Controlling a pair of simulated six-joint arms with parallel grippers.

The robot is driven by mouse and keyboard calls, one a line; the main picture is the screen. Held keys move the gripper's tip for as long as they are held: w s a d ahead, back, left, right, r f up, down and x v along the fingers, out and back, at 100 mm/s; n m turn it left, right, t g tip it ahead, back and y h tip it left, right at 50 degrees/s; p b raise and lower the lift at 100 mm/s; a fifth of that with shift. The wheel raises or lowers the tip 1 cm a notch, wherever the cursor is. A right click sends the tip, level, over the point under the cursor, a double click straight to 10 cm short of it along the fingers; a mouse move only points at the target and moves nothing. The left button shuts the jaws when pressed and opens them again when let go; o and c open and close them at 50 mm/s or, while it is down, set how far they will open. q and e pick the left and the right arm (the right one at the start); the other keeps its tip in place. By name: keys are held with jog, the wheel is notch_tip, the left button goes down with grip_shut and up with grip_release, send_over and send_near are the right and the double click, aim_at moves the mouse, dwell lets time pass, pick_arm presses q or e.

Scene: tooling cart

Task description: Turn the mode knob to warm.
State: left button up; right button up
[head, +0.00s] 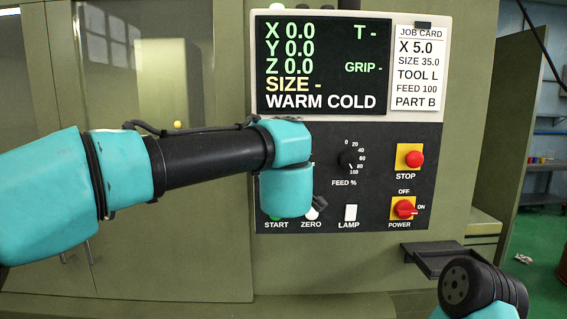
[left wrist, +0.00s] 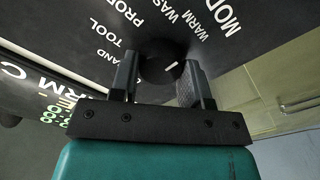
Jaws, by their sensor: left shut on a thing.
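The mode knob (left wrist: 158,66) is a dark round knob on the black control panel (left wrist: 75,25). Its white pointer line slants toward the upper right in the left wrist view, on the side of the WARM and partly cut-off WAS labels; I cannot tell exactly which label it meets. My left gripper (left wrist: 161,78) is shut on the knob, one finger on each side. In the head view my teal left wrist (head: 287,170) covers the knob and the gripper. The panel's screen (head: 322,66) reads WARM COLD. Only my right arm shows at bottom right; its gripper is out of view.
Right of my left wrist are the feed dial (head: 350,160), the red stop button (head: 414,159), the red power switch (head: 404,209) and the white lamp switch (head: 350,212). The zero switch (head: 316,208) is close below the wrist. A dark shelf (head: 445,255) juts out below right.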

pick_arm(q)
jog(key=o, duration=0.9)
jog(key=s, duration=1.7)
jog(key=shift+s+d, duration=0.2)
